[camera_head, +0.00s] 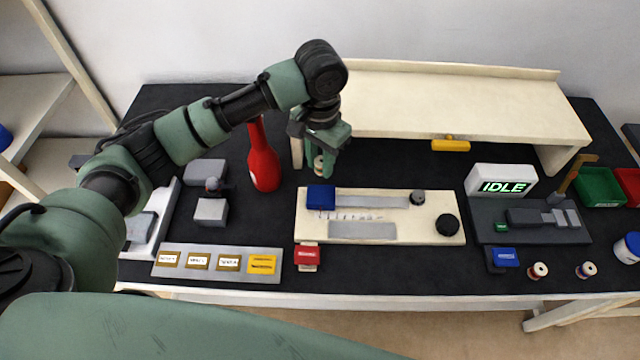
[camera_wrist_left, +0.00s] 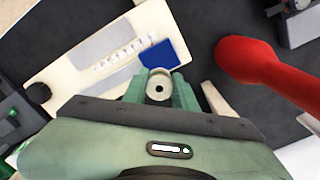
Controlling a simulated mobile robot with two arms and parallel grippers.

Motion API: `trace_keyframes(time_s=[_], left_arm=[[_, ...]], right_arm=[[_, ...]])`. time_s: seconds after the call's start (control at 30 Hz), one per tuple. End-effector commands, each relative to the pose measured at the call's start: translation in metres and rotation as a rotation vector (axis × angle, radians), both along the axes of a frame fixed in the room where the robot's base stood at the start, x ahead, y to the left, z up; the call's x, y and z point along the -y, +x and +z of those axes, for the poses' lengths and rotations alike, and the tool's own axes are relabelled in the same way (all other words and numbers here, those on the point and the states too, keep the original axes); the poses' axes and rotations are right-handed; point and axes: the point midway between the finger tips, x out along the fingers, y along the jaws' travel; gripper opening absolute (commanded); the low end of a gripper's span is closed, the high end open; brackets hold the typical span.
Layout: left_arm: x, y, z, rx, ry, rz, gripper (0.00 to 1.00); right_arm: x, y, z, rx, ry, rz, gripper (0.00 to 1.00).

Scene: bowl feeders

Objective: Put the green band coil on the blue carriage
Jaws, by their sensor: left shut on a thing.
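My left gripper (camera_head: 322,160) is shut on a small pale coil (camera_head: 319,168); it also shows end-on in the left wrist view (camera_wrist_left: 159,84) as a cream ring with a dark centre. The gripper points down, behind the cream board, with the coil above the table. The blue carriage (camera_head: 320,197) is a blue block at the left end of the slotted cream board (camera_head: 400,222), nearer the front than the coil. It also shows in the left wrist view (camera_wrist_left: 160,56), just beyond the coil. My right gripper is not in view.
A red bottle (camera_head: 263,160) stands close left of the gripper. A cream shelf (camera_head: 440,98) rises behind. Two coils, one red-banded (camera_head: 538,271) and one purple-banded (camera_head: 586,270), stand at the front right. A dark machine with an IDLE sign (camera_head: 502,185) is right.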

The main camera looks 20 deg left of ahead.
Motion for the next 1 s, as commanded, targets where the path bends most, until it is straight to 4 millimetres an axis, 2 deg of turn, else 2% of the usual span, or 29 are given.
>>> trace_keyframes(time_s=[0.1, 0.2, 0.37, 0.6, 1.0], left_arm=[[-0.001, -0.001, -0.027, -0.003, 0.001, 0.002, 0.00], [-0.001, -0.001, -0.042, -0.001, 0.002, 0.001, 0.00], [0.000, 0.000, -0.054, -0.001, 0.000, 0.000, 0.00], [0.000, -0.001, -0.088, -0.001, 0.000, 0.001, 0.00], [0.000, 0.000, -0.095, 0.001, 0.001, 0.001, 0.00]], right_arm=[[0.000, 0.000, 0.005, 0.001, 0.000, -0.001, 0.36], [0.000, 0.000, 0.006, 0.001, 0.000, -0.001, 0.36], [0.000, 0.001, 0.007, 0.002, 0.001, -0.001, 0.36], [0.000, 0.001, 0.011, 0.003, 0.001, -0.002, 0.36], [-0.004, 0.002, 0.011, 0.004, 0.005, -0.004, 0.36]])
